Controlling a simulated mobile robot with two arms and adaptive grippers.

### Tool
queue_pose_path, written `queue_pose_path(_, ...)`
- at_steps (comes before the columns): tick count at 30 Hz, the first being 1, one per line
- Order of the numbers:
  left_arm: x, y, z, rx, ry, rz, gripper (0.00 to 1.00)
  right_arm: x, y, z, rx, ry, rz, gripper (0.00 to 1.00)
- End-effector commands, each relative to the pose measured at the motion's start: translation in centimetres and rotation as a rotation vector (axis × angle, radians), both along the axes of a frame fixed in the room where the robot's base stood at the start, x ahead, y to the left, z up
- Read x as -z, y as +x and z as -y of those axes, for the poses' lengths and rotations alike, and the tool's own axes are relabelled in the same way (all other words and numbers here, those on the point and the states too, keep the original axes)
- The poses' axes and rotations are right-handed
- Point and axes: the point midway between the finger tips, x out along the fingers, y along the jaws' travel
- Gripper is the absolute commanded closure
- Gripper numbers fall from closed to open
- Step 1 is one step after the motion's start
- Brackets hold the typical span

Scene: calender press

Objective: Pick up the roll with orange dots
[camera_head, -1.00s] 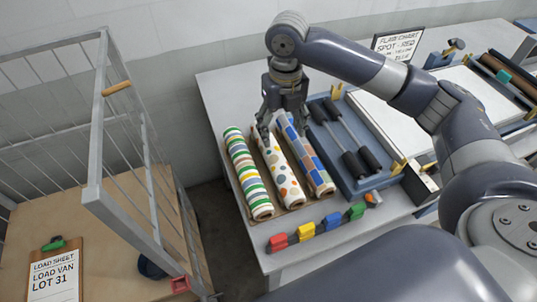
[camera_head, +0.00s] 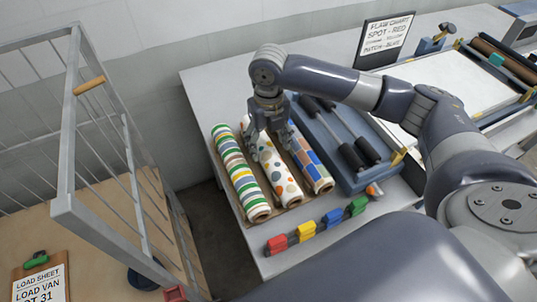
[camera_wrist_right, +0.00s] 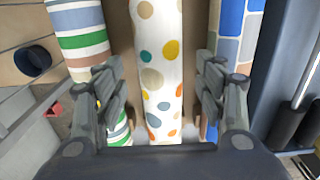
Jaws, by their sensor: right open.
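The white roll with orange, green, blue and beige dots (camera_head: 283,183) lies between two other rolls on a brown tray on the table. In the right wrist view the dotted roll (camera_wrist_right: 160,55) runs down the middle. My right gripper (camera_head: 268,150) is over the far part of this roll. Its jaws are open, with one finger on each side of the roll in the wrist view (camera_wrist_right: 160,95). I cannot tell whether the fingers touch it. Part of the roll is hidden behind the gripper. My left gripper is not in view.
A striped roll (camera_head: 240,176) lies close on the left and a blue checked roll (camera_head: 314,170) close on the right. A blue tray with black-handled rollers (camera_head: 352,157) is farther right. Coloured clips (camera_head: 306,231) lie in front. A barred cart (camera_head: 68,150) stands left.

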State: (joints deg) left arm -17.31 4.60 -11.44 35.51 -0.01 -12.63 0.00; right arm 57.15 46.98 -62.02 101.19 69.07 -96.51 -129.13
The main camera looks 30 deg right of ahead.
Motion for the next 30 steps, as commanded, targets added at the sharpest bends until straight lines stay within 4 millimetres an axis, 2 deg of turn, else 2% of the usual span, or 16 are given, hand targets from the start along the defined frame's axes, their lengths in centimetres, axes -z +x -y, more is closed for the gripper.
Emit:
queue_pose_path(4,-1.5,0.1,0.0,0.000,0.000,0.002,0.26,2.0,-0.2,0.0,0.000,-0.002,-0.006,0.36)
queue_pose_path(9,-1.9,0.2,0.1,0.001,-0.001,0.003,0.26,4.2,-0.1,0.0,-0.001,-0.001,-0.002,0.36)
queue_pose_path(17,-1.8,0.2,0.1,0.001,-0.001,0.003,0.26,4.6,-0.1,0.0,-0.002,-0.001,0.000,0.36)
queue_pose_path(25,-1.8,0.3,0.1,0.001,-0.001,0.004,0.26,4.6,-0.1,0.0,-0.002,-0.001,-0.001,0.93)
queue_pose_path(30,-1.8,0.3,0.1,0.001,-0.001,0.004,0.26,4.5,0.0,0.0,-0.002,-0.001,0.001,0.93)
